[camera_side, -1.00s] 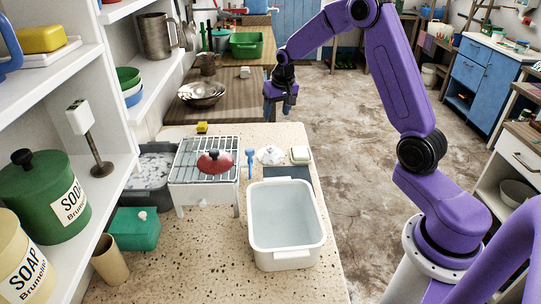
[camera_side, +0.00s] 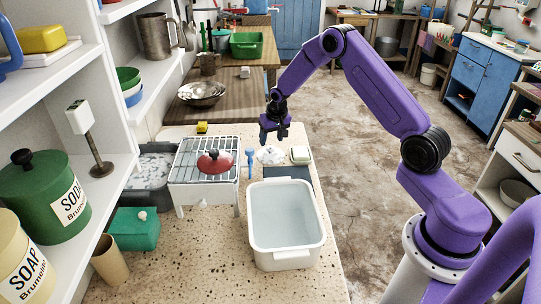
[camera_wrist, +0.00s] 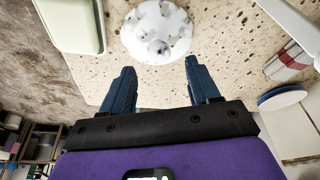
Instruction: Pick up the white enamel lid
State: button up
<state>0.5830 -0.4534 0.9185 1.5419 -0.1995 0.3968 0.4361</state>
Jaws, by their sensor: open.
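In the wrist view the lid (camera_wrist: 157,30) is a round white disc with grey mottling and a small dark-spotted knob, just beyond the fingertips. My gripper (camera_side: 275,138) hangs above the lid, pointing down. In the wrist view my gripper (camera_wrist: 160,68) has its two blue fingers spread apart with nothing between them.
A wire rack (camera_side: 190,174) carries a red lid (camera_side: 215,160). A white basin (camera_side: 286,257) stands in front, beside a dark mat (camera_side: 287,172).

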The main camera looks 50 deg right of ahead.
aim_at(270, 147)
jog(key=shift+s+x, duration=0.2)
jog(key=shift+x, duration=1.85)
grip_shut()
